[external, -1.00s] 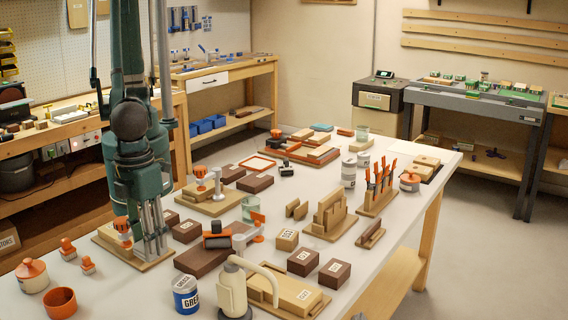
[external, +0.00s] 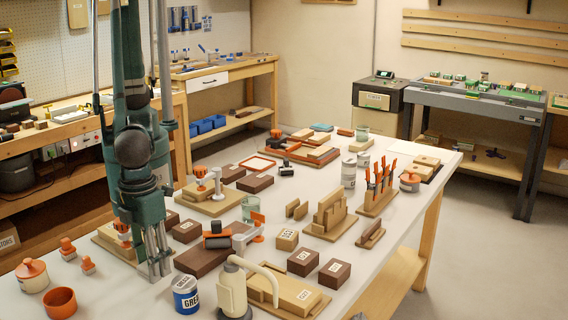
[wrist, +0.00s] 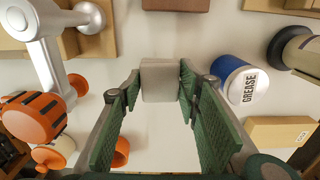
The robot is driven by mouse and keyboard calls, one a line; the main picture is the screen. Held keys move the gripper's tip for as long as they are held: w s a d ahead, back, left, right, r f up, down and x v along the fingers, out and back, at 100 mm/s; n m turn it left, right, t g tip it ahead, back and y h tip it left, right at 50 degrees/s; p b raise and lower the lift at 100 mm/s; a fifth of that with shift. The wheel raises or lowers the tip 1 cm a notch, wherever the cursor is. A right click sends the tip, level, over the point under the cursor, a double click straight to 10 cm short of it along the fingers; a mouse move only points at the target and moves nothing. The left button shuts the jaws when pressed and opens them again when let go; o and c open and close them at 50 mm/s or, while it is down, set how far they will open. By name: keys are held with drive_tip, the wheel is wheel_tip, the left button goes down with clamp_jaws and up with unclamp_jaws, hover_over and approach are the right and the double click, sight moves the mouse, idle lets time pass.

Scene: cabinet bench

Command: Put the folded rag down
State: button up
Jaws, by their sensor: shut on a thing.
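The folded rag (wrist: 160,80) is a small pale grey block between the green pads of my gripper (wrist: 159,92) in the wrist view. My gripper is shut on it, with a pad against each side. In the external view my gripper (external: 158,268) points down, low over the white table, just right of a wooden board (external: 110,243). I cannot make out the rag clearly there, and I cannot tell whether it touches the table.
A blue and white grease can (external: 186,295) stands close on the right, with a cream bottle (external: 233,292) beyond it. A dark brown block (external: 203,260) lies behind. An orange cup (external: 60,302) and small orange-topped pieces (external: 88,265) stand left. Bare table separates cup and gripper.

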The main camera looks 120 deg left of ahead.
drive_tip(key=shift+f, duration=1.85)
drive_tip(key=shift+f+b, duration=0.2)
drive_tip(key=shift+b, duration=0.25)
drive_tip(key=o, duration=0.8)
drive_tip(key=shift+c, duration=0.2)
drive_tip(key=shift+r, duration=0.2)
wheel_tip(320, 180, up, 12)
drive_tip(key=shift+p, duration=0.85)
